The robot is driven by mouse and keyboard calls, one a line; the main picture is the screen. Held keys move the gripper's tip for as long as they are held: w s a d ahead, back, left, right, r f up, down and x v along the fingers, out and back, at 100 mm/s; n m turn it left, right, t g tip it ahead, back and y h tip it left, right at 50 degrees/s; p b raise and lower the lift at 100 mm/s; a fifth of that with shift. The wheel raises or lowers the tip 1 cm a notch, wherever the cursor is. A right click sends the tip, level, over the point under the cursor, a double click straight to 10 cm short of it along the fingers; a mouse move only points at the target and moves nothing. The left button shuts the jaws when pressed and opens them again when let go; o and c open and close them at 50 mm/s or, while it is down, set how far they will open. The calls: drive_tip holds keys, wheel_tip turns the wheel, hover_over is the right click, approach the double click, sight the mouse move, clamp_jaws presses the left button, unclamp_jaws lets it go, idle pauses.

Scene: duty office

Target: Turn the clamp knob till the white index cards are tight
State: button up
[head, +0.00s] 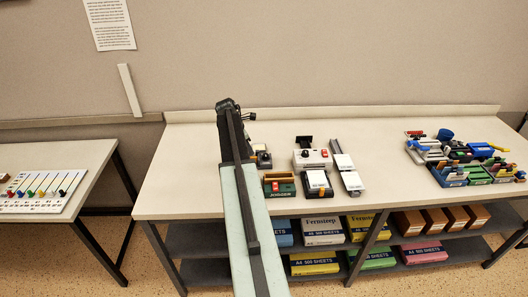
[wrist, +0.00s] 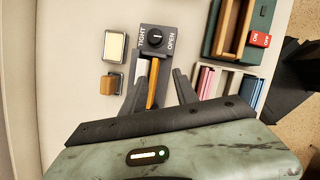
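In the wrist view a dark clamp block carries a round black knob (wrist: 155,38) with a pale index mark, between the printed words TIGHT on the left and OPEN on the right. Below the knob, a white edge that looks like the index cards (wrist: 142,70) stands beside an orange-brown strip (wrist: 153,85). My gripper (wrist: 159,76) is open, its two dark fingers spread either side of the strip, with their tips short of the knob. Whether the cards are gripped tight cannot be told. In the head view my arm hides much of this spot.
A jogger box (head: 279,185) and a white-topped device (head: 312,158) stand right of my arm on the bench (head: 375,150). Colourful desk items fill its right end. In the wrist view, coloured cards (wrist: 247,88) and a red ON/OFF switch (wrist: 260,39) lie to the right.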

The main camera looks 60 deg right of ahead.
drive_tip(key=n, duration=0.1)
approach(265, 155)
drive_tip(key=shift+s+d+f, duration=0.1)
drive_tip(key=shift+d+f, duration=0.15)
drive_tip(key=shift+f, duration=0.05)
drive_tip(key=shift+f+b, duration=0.55)
drive_tip(key=b+x, duration=0.6)
drive_tip(key=x, duration=0.1)
drive_tip(key=shift+s+r, duration=0.1)
drive_tip(key=shift+r, duration=0.1)
clamp_jaws()
drive_tip(key=shift+a+f, duration=0.1)
drive_tip(key=shift+a, duration=0.1)
drive_tip(key=shift+d, duration=0.2)
